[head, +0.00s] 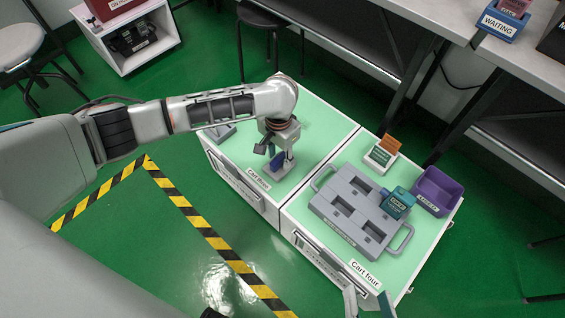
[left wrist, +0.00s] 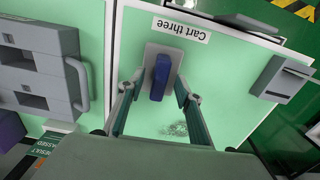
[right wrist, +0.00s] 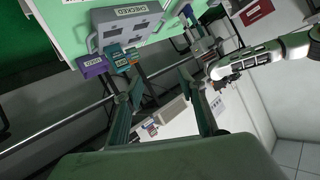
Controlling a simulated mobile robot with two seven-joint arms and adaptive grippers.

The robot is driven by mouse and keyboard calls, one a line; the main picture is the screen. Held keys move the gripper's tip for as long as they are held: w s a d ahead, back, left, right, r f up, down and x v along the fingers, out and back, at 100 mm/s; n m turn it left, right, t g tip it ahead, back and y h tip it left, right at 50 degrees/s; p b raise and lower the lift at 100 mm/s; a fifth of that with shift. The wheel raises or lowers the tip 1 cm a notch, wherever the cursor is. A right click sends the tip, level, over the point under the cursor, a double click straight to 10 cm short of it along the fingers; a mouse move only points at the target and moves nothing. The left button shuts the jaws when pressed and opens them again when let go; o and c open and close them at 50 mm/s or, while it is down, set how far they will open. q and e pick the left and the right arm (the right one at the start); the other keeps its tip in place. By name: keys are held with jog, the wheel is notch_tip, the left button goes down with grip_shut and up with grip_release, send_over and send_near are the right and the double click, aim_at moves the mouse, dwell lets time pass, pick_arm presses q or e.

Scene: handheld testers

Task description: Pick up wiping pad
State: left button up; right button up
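A dark blue-purple block, which looks like the wiping pad (left wrist: 160,78), stands on a grey base plate (left wrist: 152,54) on the pale green top of cart three. It also shows in the head view (head: 277,161), partly hidden by my left gripper (head: 268,148). In the left wrist view my left gripper (left wrist: 159,82) is open, with one finger on each side of the block and visible gaps between. My right gripper (right wrist: 160,83) is open and empty. Its fingertips (head: 368,296) show at the bottom of the head view, near cart four's front edge.
Cart four (head: 302,207) adjoins on the right, bearing a grey handled fixture (head: 340,205), a teal tester (head: 398,203), a purple bin (head: 437,190) and an orange card in a holder (head: 388,144). A grey slotted block (left wrist: 282,80) sits on cart three. A smudge (left wrist: 174,129) marks its top.

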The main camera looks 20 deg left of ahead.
pick_arm(q)
jog(key=shift+s+f, duration=0.2)
jog(key=shift+f, duration=0.75)
jog(key=shift+w+r+b, duration=0.1)
jog(key=shift+w+b, duration=0.1)
jog(key=shift+b, duration=0.1)
jog(key=shift+r, duration=0.15)
pick_arm(e)
jog(key=shift+s+a+m, duration=0.2)
jog(key=shift+a+m, duration=0.4)
jog(key=shift+m, duration=0.1)
pick_arm(q)
grip_shut()
pick_arm(e)
jog(key=shift+f, duration=0.1)
